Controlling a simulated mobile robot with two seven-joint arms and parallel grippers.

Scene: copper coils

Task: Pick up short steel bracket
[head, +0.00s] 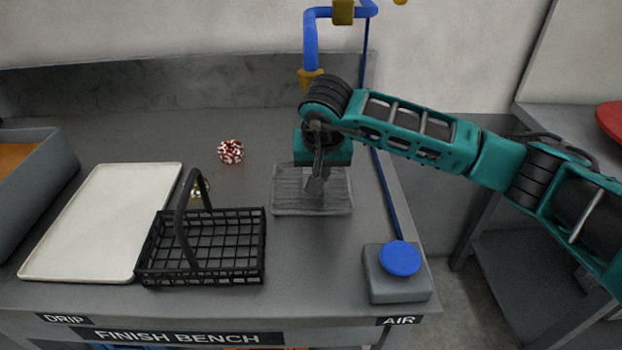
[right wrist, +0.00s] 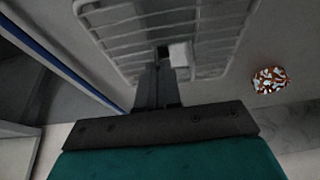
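My right gripper (head: 316,186) points down over a grey slatted rack (head: 283,202) on the bench. In the right wrist view the gripper (right wrist: 160,68) has its two dark fingers close together above the rack (right wrist: 215,38). A small pale grey piece (right wrist: 180,55), which may be the short steel bracket, shows at the fingertips. I cannot tell whether the fingers grip it or only stand beside it. In the head view the fingers hide that spot. My left gripper is in neither view.
A black wire basket (head: 161,262) with a raised handle stands left of the rack, with a brassy object (head: 201,187) by its handle. A white tray (head: 105,220), a red-white lump (head: 231,152), a blue-topped grey box (head: 398,284) and a blue pipe (head: 310,45) stand around.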

